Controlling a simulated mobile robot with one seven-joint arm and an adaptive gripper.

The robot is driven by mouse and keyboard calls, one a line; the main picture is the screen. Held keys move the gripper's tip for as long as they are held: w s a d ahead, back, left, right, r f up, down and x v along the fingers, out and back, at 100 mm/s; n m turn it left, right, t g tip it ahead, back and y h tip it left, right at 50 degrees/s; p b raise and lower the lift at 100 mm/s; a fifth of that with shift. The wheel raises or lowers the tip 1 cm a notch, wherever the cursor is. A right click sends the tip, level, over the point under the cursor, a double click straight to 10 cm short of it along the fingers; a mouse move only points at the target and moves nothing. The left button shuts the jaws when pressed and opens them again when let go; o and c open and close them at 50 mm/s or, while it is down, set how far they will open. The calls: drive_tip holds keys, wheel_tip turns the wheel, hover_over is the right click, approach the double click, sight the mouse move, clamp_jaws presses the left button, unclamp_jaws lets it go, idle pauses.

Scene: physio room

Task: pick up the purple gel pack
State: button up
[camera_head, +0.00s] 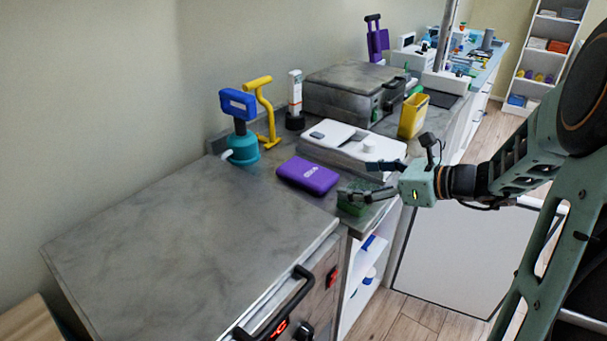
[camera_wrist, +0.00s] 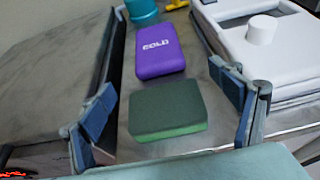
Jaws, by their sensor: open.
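The purple gel pack (camera_head: 307,175) lies flat on the grey counter, left of my gripper in the head view. In the wrist view the purple gel pack (camera_wrist: 159,50) shows pale lettering and lies beyond a green block. My gripper (camera_head: 364,181) is above the counter's front edge, with its fingers pointing left toward the pack. In the wrist view my gripper (camera_wrist: 170,115) has its two fingers wide apart with nothing held. The green block (camera_wrist: 168,113) lies between the fingers' lines of sight, nearer than the pack; in the head view it is partly hidden by a finger.
A white device (camera_head: 352,148) sits close behind the pack. A teal-and-blue tool (camera_head: 241,125) and a yellow handle (camera_head: 264,110) stand at the back left. A grey-topped cabinet (camera_head: 180,240) is at the left, its top bare. A yellow bin (camera_head: 413,116) stands farther right.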

sight(326, 178)
drive_tip(key=b+x, duration=0.2)
drive_tip(key=x, duration=0.7)
drive_tip(key=shift+a+f, duration=0.2)
drive_tip(key=shift+a, duration=0.15)
drive_tip(key=shift+r, duration=0.1)
drive_tip(key=c, duration=1.5)
